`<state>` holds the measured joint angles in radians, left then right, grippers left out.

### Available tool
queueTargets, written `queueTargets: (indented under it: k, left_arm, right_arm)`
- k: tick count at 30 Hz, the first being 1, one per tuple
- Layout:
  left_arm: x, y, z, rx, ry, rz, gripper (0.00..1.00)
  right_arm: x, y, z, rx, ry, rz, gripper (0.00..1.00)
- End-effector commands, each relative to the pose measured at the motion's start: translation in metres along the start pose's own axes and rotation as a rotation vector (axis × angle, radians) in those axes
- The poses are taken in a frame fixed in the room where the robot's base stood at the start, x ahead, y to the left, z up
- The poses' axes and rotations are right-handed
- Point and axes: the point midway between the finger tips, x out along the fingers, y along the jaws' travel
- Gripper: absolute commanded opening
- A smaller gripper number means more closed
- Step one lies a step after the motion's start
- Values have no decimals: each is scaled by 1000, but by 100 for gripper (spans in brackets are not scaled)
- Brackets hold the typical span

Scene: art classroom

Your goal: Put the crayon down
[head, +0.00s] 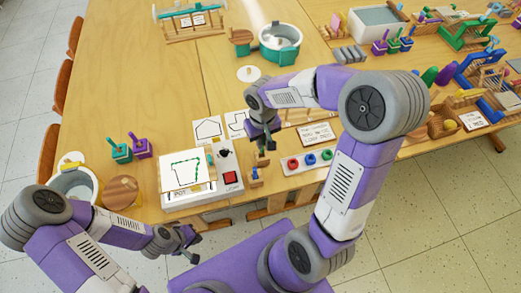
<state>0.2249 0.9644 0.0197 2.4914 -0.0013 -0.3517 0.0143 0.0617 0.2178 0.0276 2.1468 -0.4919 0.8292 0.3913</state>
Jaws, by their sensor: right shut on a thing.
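My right gripper (265,143) is shut on a thin crayon, just above the front part of the wooden table (225,95). The gripper hides nearly all of the crayon, so its colour and whether its tip touches anything cannot be told. Below the gripper is a small wooden holder (256,181) at the table's front edge. My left gripper (188,245) is low in front of the table edge, away from the objects; its jaws are too small to read.
A white drawing device (202,194) with a red button (230,178) stands left of the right gripper. Paper cards (207,130) lie behind it. A tray with red, blue and green knobs (310,160) is to the right. A pot (279,44) stands farther back. Bare wood lies at middle left.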

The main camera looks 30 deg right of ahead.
Motion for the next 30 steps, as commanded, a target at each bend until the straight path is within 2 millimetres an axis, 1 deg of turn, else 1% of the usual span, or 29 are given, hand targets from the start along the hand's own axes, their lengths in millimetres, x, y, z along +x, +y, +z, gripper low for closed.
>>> queueTargets:
  k: [1,5,12,13,21,25,26,30]
  left_arm:
    - [3,-1,0,0,0,0,0]
    - [5,-2,0,0,1,0,0]
    - [20,-7,-1,0,1,0,0]
    - [20,-8,-1,0,1,0,0]
    - [19,-7,-1,0,1,0,0]
    - [23,-9,-2,0,1,0,0]
    - [23,-9,-2,0,1,0,0]
    - [22,-8,-1,0,1,0,0]
  right_arm:
    - [6,0,0,0,-2,0,0]
    - [15,0,0,-1,-1,0,0]
    - [54,0,0,-1,-3,0,0]
    - [57,0,0,0,-2,0,0]
    - [57,0,0,0,2,0,0]
    - [61,0,0,0,1,0,0]
    - [61,0,0,0,1,0,15]
    - [60,0,0,0,1,0,36]
